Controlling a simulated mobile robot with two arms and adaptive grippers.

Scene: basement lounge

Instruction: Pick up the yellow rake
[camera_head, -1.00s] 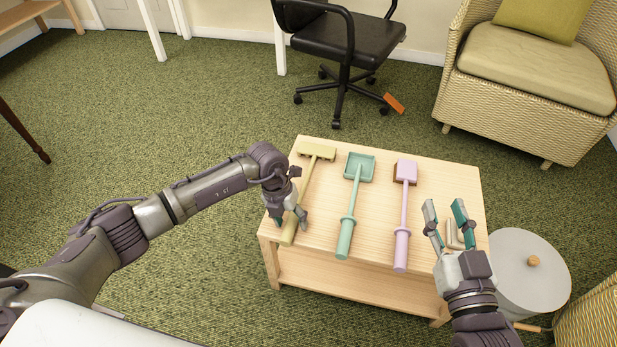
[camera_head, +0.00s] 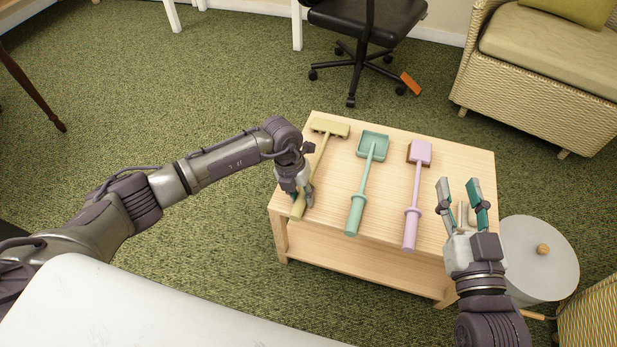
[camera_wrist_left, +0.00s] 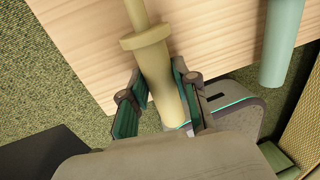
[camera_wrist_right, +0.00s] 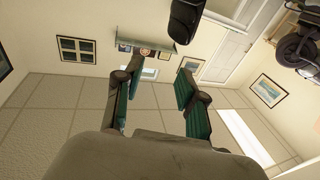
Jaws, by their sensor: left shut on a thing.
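The yellow rake (camera_head: 322,152) lies along the left side of the light wooden table (camera_head: 453,178), its head at the far edge and its handle toward the near edge. My left gripper (camera_head: 300,196) is at the rake's handle. In the left wrist view the thick yellow handle (camera_wrist_left: 157,75) runs between the two fingers of the left gripper (camera_wrist_left: 160,105), which are shut on it below the collar. The rake's head still appears to be at the tabletop. My right gripper (camera_head: 462,190) is open and empty, fingers up, over the table's right side; its spread fingers show in the right wrist view (camera_wrist_right: 158,95).
A teal shovel (camera_head: 366,176) and a pink shovel (camera_head: 415,190) lie right of the rake on the table. A grey round container (camera_head: 530,265) stands at the table's right. A black office chair (camera_head: 370,20) and a wicker armchair (camera_head: 510,80) are behind.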

